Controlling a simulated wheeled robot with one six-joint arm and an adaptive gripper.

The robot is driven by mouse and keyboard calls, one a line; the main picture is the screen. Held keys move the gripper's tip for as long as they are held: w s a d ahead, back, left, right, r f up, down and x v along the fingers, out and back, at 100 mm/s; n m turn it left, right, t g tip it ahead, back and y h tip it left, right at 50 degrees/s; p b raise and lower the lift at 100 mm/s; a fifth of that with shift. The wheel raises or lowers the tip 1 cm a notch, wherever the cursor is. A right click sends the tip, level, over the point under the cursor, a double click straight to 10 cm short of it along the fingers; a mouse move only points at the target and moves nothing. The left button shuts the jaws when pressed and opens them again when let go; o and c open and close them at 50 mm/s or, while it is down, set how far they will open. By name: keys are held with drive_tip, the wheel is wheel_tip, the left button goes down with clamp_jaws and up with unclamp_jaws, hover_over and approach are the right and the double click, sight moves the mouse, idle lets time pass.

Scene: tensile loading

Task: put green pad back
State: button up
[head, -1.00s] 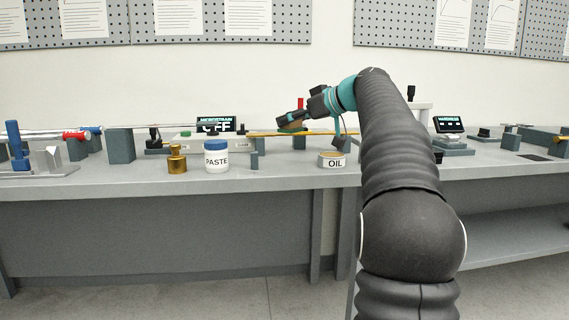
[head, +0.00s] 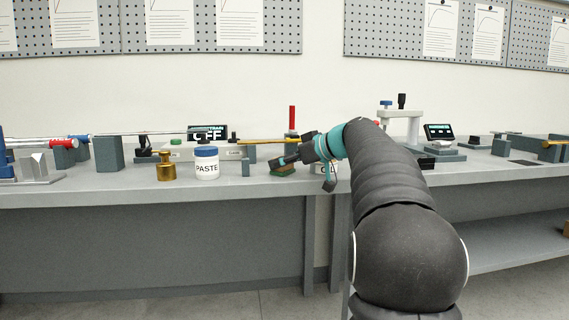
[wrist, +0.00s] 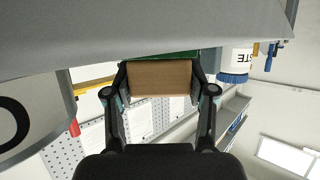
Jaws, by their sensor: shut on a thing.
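The green pad (head: 284,171) is a small block with a brown body and a green face underneath. My gripper (head: 281,162) is shut on it, low over the grey bench beside the oil tin (head: 325,170). In the wrist view the fingers (wrist: 160,80) clasp the brown sides of the pad (wrist: 160,77). Its green edge (wrist: 160,56) shows against the bench surface. I cannot tell whether the pad touches the bench. The oil tin is partly hidden behind my wrist.
A paste jar (head: 207,163) and a brass weight (head: 166,166) stand to the left, with a small grey post (head: 246,167) nearer. The bench front edge is close.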

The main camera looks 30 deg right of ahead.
drive_tip(key=o, duration=1.3)
drive_tip(key=shift+c, duration=0.2)
drive_tip(key=shift+r, duration=0.15)
drive_tip(key=v, duration=1.2)
